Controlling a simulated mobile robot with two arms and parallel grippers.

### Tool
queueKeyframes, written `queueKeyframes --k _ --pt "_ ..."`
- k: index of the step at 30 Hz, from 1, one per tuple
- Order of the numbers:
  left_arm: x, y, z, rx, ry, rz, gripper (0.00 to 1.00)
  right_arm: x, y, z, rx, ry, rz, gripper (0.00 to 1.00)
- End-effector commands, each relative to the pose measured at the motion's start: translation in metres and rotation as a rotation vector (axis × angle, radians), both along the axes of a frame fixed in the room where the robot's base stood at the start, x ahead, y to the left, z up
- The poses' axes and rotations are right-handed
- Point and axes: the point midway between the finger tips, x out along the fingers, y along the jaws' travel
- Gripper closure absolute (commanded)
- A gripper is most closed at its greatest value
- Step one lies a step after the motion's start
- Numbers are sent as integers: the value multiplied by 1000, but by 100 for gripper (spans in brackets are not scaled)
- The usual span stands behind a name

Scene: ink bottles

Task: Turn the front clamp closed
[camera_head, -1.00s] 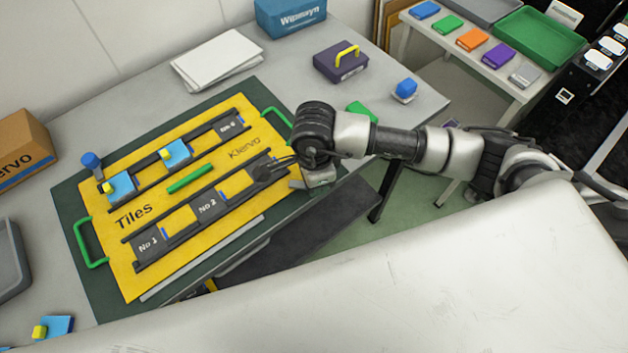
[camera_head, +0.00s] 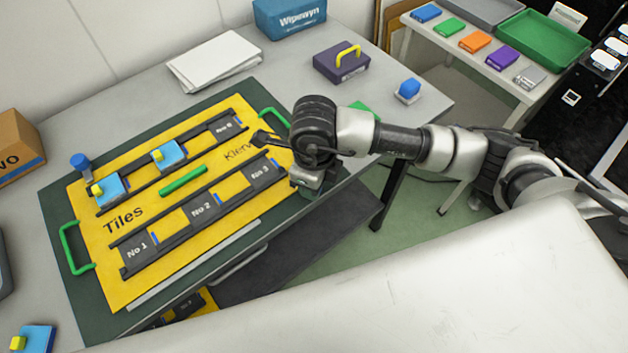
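A yellow board (camera_head: 148,237) marked "Tiles" lies on a dark green mat on the table. It carries two dark rails; the front rail (camera_head: 200,212) has plates No 1, No 2 and No 3. A green bar (camera_head: 183,180) lies between the rails. I cannot tell which part is the front clamp. My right gripper (camera_head: 268,140) is over the board's right end, near the "Klervo" lettering; its opening is unclear. My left gripper is out of view.
A blue knob (camera_head: 80,162) stands at the board's back left corner. Green handles stand at the left (camera_head: 72,250) and right (camera_head: 272,120) ends. A side table holds coloured boxes.

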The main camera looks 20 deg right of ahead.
Motion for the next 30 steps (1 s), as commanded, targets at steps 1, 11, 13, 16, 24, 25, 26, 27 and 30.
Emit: queueKeyframes --k 1,11,13,16,24,25,26,27,30 --pt "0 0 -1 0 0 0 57 1 0 0 -1 -2 -12 88" --pt "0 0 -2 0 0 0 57 1 0 1 0 -1 -39 88" --pt "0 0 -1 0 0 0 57 1 0 1 0 -1 -38 88" --pt "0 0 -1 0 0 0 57 1 0 1 -1 -2 -38 88" --pt "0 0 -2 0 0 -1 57 0 0 1 0 -1 -37 39" --pt "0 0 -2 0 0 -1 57 0 0 1 0 -1 -36 39" --pt "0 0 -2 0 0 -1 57 0 0 1 0 -1 -36 39" --pt "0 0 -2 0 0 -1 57 0 0 0 0 -1 -36 39" --pt "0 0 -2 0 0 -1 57 0 0 1 1 -1 -36 39"
